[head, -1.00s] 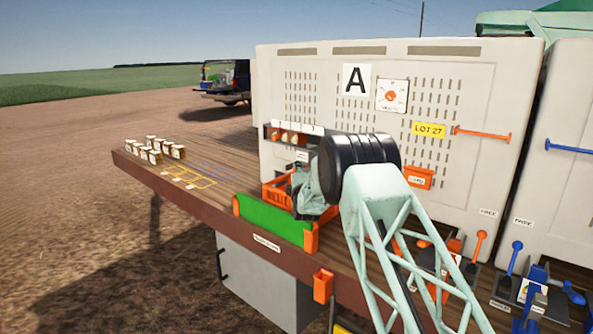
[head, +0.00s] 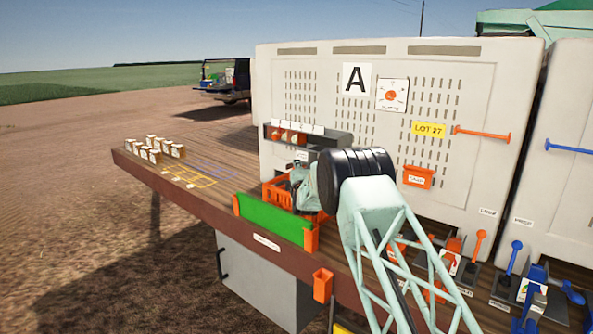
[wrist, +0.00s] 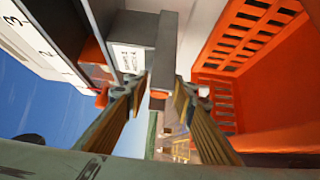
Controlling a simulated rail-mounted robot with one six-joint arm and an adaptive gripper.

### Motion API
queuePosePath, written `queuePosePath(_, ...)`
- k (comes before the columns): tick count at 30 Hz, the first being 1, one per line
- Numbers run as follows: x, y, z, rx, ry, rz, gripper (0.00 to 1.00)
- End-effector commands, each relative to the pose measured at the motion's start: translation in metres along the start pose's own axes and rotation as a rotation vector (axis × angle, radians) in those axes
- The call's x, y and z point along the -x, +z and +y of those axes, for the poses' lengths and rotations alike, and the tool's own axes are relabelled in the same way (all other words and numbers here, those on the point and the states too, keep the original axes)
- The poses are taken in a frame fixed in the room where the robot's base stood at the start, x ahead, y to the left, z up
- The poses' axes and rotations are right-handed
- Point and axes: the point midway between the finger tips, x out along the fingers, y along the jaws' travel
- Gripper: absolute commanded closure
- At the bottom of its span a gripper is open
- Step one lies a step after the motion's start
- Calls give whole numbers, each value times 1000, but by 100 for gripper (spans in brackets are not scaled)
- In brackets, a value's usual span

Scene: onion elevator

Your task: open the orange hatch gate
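In the wrist view, a grey block (wrist: 166,45) with an orange end (wrist: 157,102) lies ahead of and between my gripper's fingertips (wrist: 158,88). The fingers are apart, with no clear contact on it. A white label (wrist: 128,58), too blurred to read fully, sits beside it. An orange strip (wrist: 96,52) shows left of the label. I cannot tell which orange part is the hatch gate. In the head view, my gripper (head: 303,187) is at the front of white bin A (head: 330,80), below a numbered shelf (head: 335,140); its fingers are hard to make out there.
An orange crate (head: 275,192) is close beside my gripper and fills the right of the wrist view (wrist: 265,110). A green panel (head: 272,220) stands at the deck edge. An orange box (head: 418,177), an orange bar (head: 483,133) and levers (head: 479,245) are farther right.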

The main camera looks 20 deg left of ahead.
Motion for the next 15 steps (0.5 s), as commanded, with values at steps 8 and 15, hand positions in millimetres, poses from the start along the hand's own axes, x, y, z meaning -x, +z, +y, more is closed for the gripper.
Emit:
queuePosePath(8,0,0,0,0,0,0,100)
queuePosePath(15,3,-4,0,0,0,1,100)
